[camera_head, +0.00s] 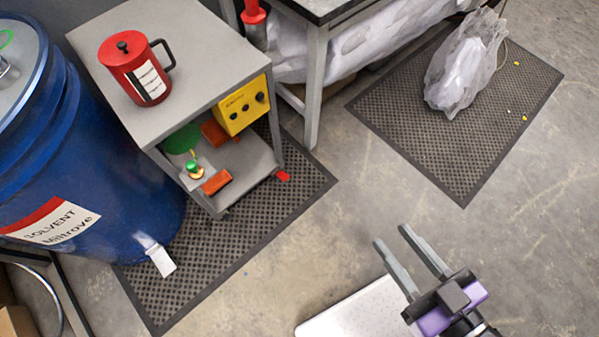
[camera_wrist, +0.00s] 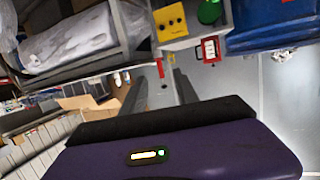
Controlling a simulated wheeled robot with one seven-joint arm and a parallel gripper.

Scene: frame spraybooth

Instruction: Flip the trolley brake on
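The grey trolley (camera_head: 190,45) stands at the left in the head view, beside a blue drum. A small red tab (camera_head: 283,175), which looks like the brake pedal, sticks out low at its front right corner, near the floor. Whether it is up or down is too small to tell. My gripper (camera_head: 391,236) is open and empty, to the lower right of the tab and apart from it. In the wrist view the two fingers (camera_wrist: 161,77) are spread, and a small red patch (camera_wrist: 163,86) shows between them; I cannot tell if it is the tab.
The trolley carries a red pot (camera_head: 134,68), a yellow control box (camera_head: 242,105) and items on its lower shelf. A blue solvent drum (camera_head: 75,150) stands close at left. A bench leg (camera_head: 315,75) is behind. Concrete floor (camera_head: 330,225) is clear between gripper and trolley.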

